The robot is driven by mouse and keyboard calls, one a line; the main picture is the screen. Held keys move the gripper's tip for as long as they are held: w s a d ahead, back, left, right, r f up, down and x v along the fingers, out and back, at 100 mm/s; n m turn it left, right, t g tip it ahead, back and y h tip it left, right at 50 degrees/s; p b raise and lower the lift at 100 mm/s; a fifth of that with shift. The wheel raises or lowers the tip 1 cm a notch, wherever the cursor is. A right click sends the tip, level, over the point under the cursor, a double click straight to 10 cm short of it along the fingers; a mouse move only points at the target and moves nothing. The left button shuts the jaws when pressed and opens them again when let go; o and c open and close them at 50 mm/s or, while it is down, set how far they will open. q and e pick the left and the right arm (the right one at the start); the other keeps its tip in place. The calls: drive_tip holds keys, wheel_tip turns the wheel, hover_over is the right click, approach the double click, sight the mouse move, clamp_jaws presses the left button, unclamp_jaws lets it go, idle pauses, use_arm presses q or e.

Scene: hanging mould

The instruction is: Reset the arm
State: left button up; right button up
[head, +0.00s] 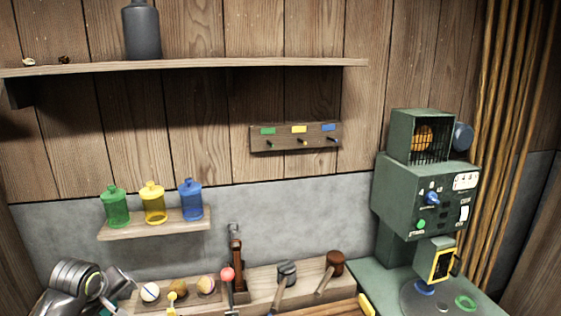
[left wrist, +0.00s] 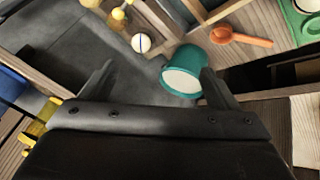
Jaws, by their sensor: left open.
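My left gripper (left wrist: 158,80) shows in the left wrist view with its two dark fingers spread wide and nothing held between them. A teal cup with a pale inside (left wrist: 187,72) lies beyond the fingertips, partly behind the right finger; I cannot tell how far off it is. In the head view my silver left arm (head: 75,284) is at the lower left corner, beside the low workbench, and its fingers are not clear there. My right arm and gripper are in neither view.
A green machine (head: 425,195) stands at the right. Small green, yellow and blue bottles stand on a little shelf (head: 160,228). Balls and hammers rest on a wooden rack (head: 262,285). A peg board (head: 295,137) hangs on the wall. An orange spoon-like tool (left wrist: 240,38) lies near the cup.

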use_arm(q)
drive_tip(key=s+d+f+m+g, duration=0.1)
drive_tip(key=s+d+f+m, duration=0.2)
drive_tip(key=s+f, duration=0.5)
drive_tip(key=s+d+f+m, duration=0.3)
drive_tip(key=s+f, duration=0.2)
drive_tip(key=s, duration=0.4)
drive_tip(key=s+d+m+g, duration=0.1)
drive_tip(key=s+d+m, duration=0.1)
drive_tip(key=s, duration=0.7)
drive_tip(key=s+d+m+g, duration=0.1)
drive_tip(key=s+m, duration=0.1)
drive_tip(key=s, duration=0.8)
wheel_tip(320, 180, down, 31)
drive_tip(key=a+b, duration=0.2)
drive_tip(key=b, duration=0.4)
drive_tip(key=s+d+f+g+b, duration=0.1)
drive_tip(key=s+f+b, duration=0.1)
drive_tip(key=s+f, duration=0.5)
drive_tip(key=s+f+g+b, duration=0.1)
drive_tip(key=s+f+b, duration=0.1)
drive_tip(key=s+f, duration=0.5)
wheel_tip(320, 180, down, 6)
drive_tip(key=shift+s+d+r, duration=0.1)
drive_tip(key=shift+s+d, duration=0.2)
drive_tip(key=shift+d, duration=0.1)
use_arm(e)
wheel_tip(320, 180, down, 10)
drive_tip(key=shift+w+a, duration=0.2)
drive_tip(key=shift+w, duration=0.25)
